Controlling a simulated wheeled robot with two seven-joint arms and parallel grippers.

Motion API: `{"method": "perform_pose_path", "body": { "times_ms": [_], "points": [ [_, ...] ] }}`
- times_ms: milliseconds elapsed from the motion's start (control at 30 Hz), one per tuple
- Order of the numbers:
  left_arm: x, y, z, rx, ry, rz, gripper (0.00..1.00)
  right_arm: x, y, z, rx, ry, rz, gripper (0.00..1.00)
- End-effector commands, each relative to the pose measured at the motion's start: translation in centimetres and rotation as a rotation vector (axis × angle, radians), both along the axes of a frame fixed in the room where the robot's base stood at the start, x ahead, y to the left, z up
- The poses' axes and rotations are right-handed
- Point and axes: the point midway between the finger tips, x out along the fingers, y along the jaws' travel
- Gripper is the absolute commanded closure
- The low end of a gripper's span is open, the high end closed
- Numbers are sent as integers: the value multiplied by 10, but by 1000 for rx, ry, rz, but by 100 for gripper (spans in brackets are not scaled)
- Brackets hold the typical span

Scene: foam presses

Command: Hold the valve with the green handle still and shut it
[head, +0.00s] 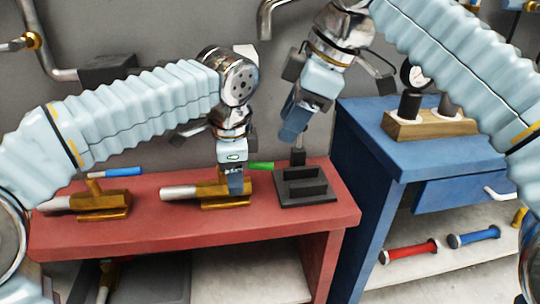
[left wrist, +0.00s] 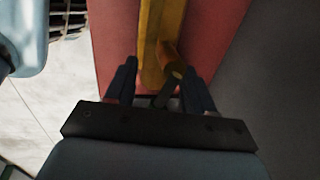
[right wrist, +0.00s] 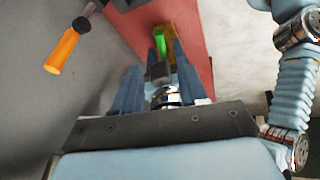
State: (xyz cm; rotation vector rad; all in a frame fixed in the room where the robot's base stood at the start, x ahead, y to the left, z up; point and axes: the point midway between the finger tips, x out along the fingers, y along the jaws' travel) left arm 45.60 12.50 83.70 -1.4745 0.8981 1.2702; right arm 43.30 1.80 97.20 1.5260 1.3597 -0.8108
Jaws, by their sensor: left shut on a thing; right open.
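The brass valve with the green handle (head: 212,190) sits on the red table, a pale pipe end at its left. Its green handle (head: 261,166) points right and also shows in the right wrist view (right wrist: 163,42). My left gripper (head: 236,190) is shut on the valve's brass body, which lies between its fingers in the left wrist view (left wrist: 160,72). The left gripper hides part of the valve. My right gripper (head: 288,136) is open and empty, above and to the right of the green handle, apart from it.
A brass valve with a blue handle (head: 103,202) stands at the left of the red table (head: 150,238). A black slotted block (head: 308,199) stands right of the green handle, beneath my right gripper. A blue cabinet (head: 380,152) stands at the right. An orange handle (right wrist: 62,50) shows near the wall.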

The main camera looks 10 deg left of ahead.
Motion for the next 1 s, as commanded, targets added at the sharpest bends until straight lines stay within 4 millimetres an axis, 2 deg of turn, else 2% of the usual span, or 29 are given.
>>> {"method": "perform_pose_path", "body": {
  "times_ms": [200, 433, 600, 867, 1000],
  "points": [
    [0, 0, 0, 0, 1, 0, 95, 8, 18, -44, -1, 5, -1, 58],
    [0, 0, 0, 0, 1, 0, 95, 15, 33, -79, 1, 4, -2, 58],
    [0, 0, 0, 1, 1, 0, 95, 17, 37, -90, 3, 4, -3, 58],
    [0, 0, -1, 1, 1, 0, 95, 17, 38, -91, 3, 3, -4, 58],
    [0, 0, -1, 1, 1, 0, 95, 17, 38, -90, 3, 3, -4, 79]
  ]
}}
